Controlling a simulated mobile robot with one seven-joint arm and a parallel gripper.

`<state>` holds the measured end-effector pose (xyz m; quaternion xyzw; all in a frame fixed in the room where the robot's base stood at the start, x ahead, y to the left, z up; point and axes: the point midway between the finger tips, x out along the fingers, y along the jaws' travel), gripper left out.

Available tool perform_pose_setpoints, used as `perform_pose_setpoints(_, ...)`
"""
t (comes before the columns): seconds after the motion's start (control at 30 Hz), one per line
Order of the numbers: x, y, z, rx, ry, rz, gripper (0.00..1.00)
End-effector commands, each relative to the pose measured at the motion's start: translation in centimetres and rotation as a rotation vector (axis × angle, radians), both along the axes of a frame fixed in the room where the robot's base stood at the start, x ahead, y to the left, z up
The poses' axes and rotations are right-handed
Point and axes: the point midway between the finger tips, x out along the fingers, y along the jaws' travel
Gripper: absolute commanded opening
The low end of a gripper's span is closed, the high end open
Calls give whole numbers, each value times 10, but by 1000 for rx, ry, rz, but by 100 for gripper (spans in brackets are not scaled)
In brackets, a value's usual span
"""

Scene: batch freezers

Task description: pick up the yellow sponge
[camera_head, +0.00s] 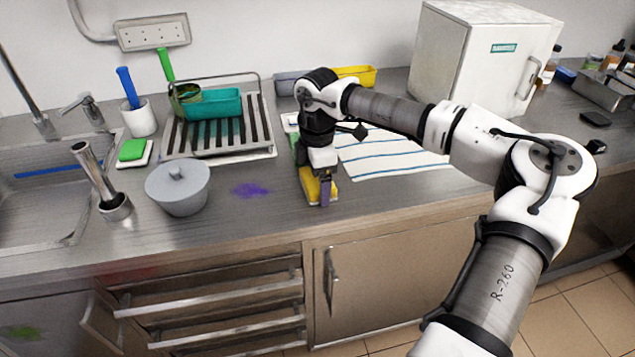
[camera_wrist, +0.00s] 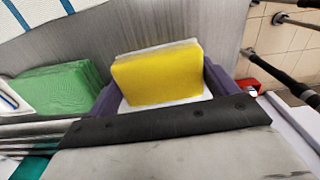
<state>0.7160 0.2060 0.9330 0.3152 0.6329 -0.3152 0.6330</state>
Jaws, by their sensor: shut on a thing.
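The yellow sponge (camera_wrist: 158,76) is between the two purple fingers of my gripper (camera_wrist: 160,88) in the wrist view. A white layer shows along its edges. In the head view the yellow sponge (camera_head: 312,187) shows near the counter's front edge, partly covered by my gripper (camera_head: 320,190), which points down over it. The gripper is shut on the sponge. Whether the sponge touches the counter cannot be told.
A green stack (camera_wrist: 55,88) lies beside the gripper in the wrist view. A striped cloth (camera_head: 385,155) lies to the right. A grey lidded pot (camera_head: 178,190) and a dish rack (camera_head: 215,135) stand left. A purple stain (camera_head: 250,189) marks the counter between.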

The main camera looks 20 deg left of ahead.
Motion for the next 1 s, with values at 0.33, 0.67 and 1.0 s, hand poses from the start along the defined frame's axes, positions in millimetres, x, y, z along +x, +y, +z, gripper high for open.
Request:
perform_pose_setpoints(0.33, 1, 0, 10, 0, -1, -1, 64)
perform_pose_setpoints(0.67, 1, 0, 80, 0, -7, -3, 64)
perform_pose_setpoints(1.0, 0, 1, 169, 0, -2, -1, 64)
